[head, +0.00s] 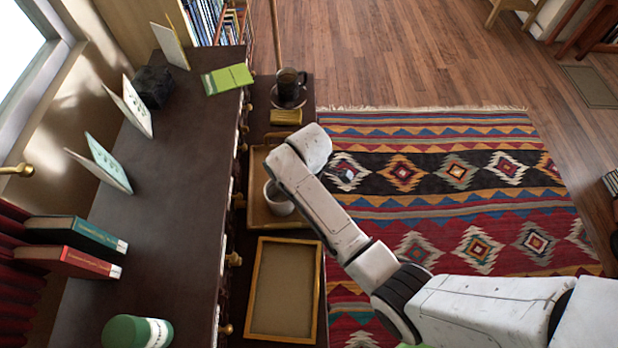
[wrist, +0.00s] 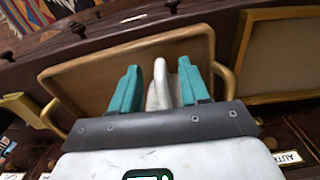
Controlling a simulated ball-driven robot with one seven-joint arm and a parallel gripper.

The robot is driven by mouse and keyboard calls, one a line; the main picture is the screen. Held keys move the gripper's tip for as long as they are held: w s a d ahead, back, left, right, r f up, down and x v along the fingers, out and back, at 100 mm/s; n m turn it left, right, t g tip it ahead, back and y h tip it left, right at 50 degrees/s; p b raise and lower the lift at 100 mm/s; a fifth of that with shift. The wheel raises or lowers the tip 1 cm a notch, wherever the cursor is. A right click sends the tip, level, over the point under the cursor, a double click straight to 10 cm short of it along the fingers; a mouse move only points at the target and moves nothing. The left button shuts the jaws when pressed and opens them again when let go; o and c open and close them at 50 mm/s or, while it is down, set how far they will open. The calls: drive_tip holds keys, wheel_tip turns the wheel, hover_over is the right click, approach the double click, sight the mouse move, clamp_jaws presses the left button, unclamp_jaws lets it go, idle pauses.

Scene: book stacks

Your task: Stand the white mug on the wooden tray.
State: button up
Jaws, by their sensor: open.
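The wooden tray (head: 257,212) lies on the low dark shelf in the head view, partly hidden by my arm. The white mug (head: 279,205) appears upright on the tray, its upper right side covered by my arm. In the wrist view, the tray (wrist: 85,85) has metal handles at its ends. My gripper (wrist: 157,75) shows there with two teal fingers spread apart. A white part of the mug (wrist: 160,88) shows between them; I cannot tell whether either finger touches it. The fingers are hidden in the head view.
A wood-rimmed panel (head: 284,338) lies just nearer than the tray. A higher dark counter (head: 170,190) runs along the left, holding books and cards. A patterned rug (head: 450,200) lies right.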

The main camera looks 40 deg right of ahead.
wheel_tip(320, 180, up, 10)
drive_tip(key=shift+r, duration=0.15)
drive_tip(key=s+d+f+m, duration=0.1)
drive_tip(key=s+m, duration=0.4)
drive_tip(key=s, duration=0.6)
drive_tip(key=s+d+f+m+t, duration=0.1)
drive_tip(key=s+m, duration=0.5)
drive_tip(key=s, duration=0.6)
drive_tip(key=shift+d, duration=0.4)
